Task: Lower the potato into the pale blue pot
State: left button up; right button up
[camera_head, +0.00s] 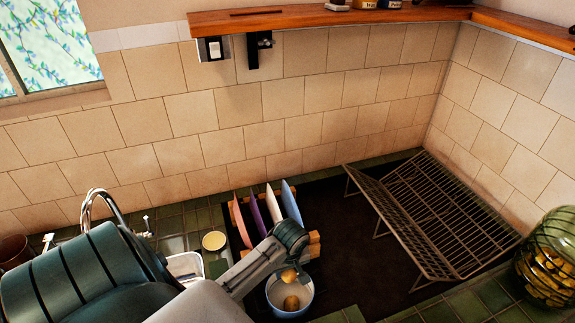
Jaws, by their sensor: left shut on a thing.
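The pale blue pot (271,301) stands at the bottom centre, on the edge of the dark mat. My left gripper (294,272) is above the pot's far rim, pointing down. It is shut on a small yellow-brown potato (288,276), partly hidden by the fingers. Another rounded brown potato-like thing (291,303) shows inside the pot, below the held one. I cannot tell how far the held potato is above the rim. My right gripper is not in view.
A wooden rack (313,240) with several coloured plates stands just behind the gripper. A wire rack (440,220) fills the right of the dark mat (345,240). A green glass jar (550,260) stands far right. A small pale bowl (214,241) and the sink tap (100,200) are left.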

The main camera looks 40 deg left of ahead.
aim_at(287, 277)
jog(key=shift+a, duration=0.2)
pick_arm(q)
jog(key=shift+f, duration=0.15)
jog(key=shift+f+b, duration=0.6)
jog(key=shift+f, duration=1.3)
jog(key=shift+f+b, duration=0.4)
jog(key=shift+f, duration=1.4)
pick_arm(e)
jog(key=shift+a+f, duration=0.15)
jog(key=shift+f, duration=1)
pick_arm(q)
jog(key=shift+f, duration=0.3)
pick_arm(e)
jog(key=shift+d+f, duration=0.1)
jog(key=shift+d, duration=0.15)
pick_arm(q)
jog(key=shift+f+b, duration=0.55)
jog(key=shift+f, duration=0.2)
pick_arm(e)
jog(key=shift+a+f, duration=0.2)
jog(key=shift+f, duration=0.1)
